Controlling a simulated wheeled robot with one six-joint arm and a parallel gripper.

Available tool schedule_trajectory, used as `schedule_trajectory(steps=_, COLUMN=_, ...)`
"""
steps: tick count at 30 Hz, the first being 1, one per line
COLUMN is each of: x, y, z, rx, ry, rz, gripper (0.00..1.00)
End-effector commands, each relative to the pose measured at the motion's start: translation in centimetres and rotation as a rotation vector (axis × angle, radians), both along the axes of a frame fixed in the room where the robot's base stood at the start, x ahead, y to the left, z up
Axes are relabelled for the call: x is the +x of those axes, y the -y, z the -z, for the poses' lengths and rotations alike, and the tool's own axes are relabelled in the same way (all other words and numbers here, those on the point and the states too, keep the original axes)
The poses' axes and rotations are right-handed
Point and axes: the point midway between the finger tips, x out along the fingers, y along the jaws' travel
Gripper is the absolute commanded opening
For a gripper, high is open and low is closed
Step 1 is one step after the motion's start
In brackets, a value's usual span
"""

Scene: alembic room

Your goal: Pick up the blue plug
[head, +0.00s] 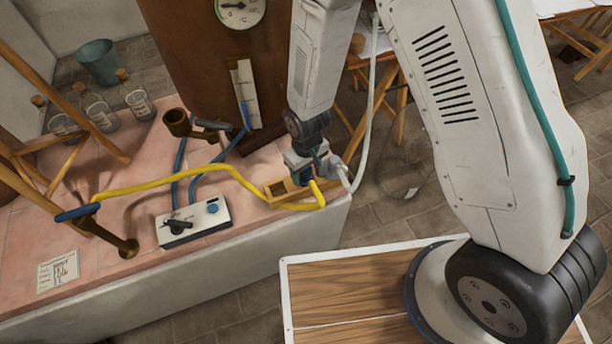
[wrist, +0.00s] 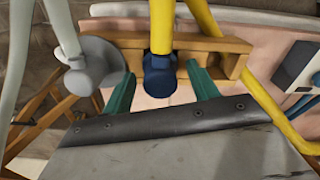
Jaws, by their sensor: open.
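The blue plug (wrist: 160,78) is on the end of a yellow hose, in the middle of the wrist view. It sits at a wooden rack (wrist: 215,62), in front of its rail. My gripper (wrist: 161,88) has its two green fingers apart, one on each side of the plug, with a gap to both. In the head view my gripper (head: 303,160) is above the rack at the right end of the pink counter, and the blue plug (head: 308,181) shows just below it. A grey plug (wrist: 92,65) on a pale hose is close beside the left finger.
A white control box (head: 194,221) stands on the pink counter (head: 100,240). The yellow hose (head: 190,180) runs across the counter to another blue end (head: 77,212). Blue tubes, a brown metal cup (head: 177,122) and glass jars are farther back.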

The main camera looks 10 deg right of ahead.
Motion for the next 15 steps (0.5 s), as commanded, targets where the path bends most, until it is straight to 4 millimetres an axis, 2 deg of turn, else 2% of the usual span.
schedule_trajectory(steps=4, x=0.02, y=-0.01, z=-0.04, rx=0.001, ry=0.001, rz=0.0, gripper=0.59)
schedule_trajectory(steps=5, x=0.02, y=-0.01, z=-0.04, rx=0.001, ry=0.001, rz=0.0, gripper=0.53)
schedule_trajectory(steps=9, x=0.02, y=-0.01, z=-0.05, rx=0.001, ry=0.001, rz=0.0, gripper=0.14)
schedule_trajectory(steps=10, x=0.02, y=-0.01, z=-0.05, rx=0.001, ry=0.001, rz=0.0, gripper=0.09)
schedule_trajectory(steps=15, x=0.03, y=-0.02, z=-0.07, rx=0.001, ry=0.001, rz=0.0, gripper=0.09)
